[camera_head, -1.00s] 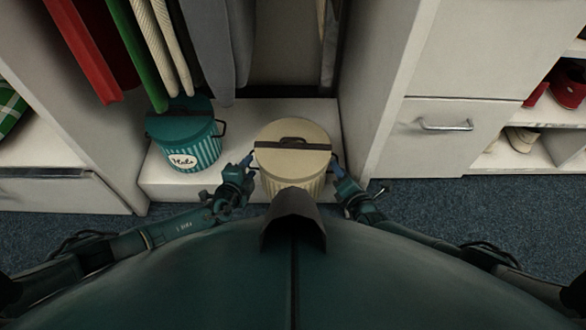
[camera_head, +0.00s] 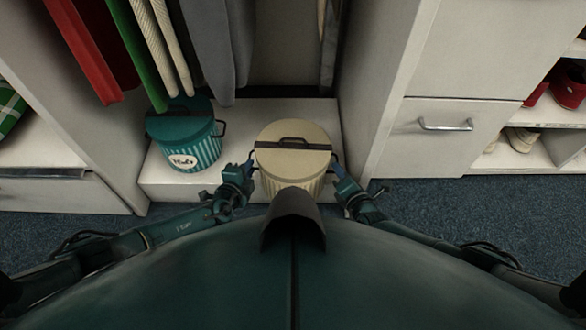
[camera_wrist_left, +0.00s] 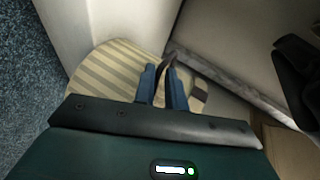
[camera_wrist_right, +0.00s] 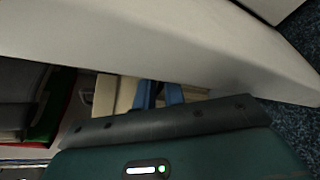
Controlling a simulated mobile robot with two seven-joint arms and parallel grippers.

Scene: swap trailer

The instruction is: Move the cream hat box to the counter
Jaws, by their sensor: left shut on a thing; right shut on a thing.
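The cream hat box (camera_head: 292,160) is round, with a dark band and handle on its lid and striped sides. In the head view it stands upright at the front edge of the white closet ledge, between my grippers. My left gripper (camera_head: 251,168) is at its left side, shut on the dark side handle, which shows between the blue fingers in the left wrist view (camera_wrist_left: 165,80). My right gripper (camera_head: 335,167) is at its right side, shut on the handle there; in the right wrist view the fingers (camera_wrist_right: 160,95) partly hide the box. The box's lower front is hidden by my body.
A teal striped hat box (camera_head: 184,140) stands on the ledge (camera_head: 230,125) to the left. Clothes (camera_head: 205,50) hang above. A white drawer cabinet (camera_head: 430,135) stands close on the right, with shoe shelves (camera_head: 545,145) beyond. Blue carpet (camera_head: 440,205) is open at right.

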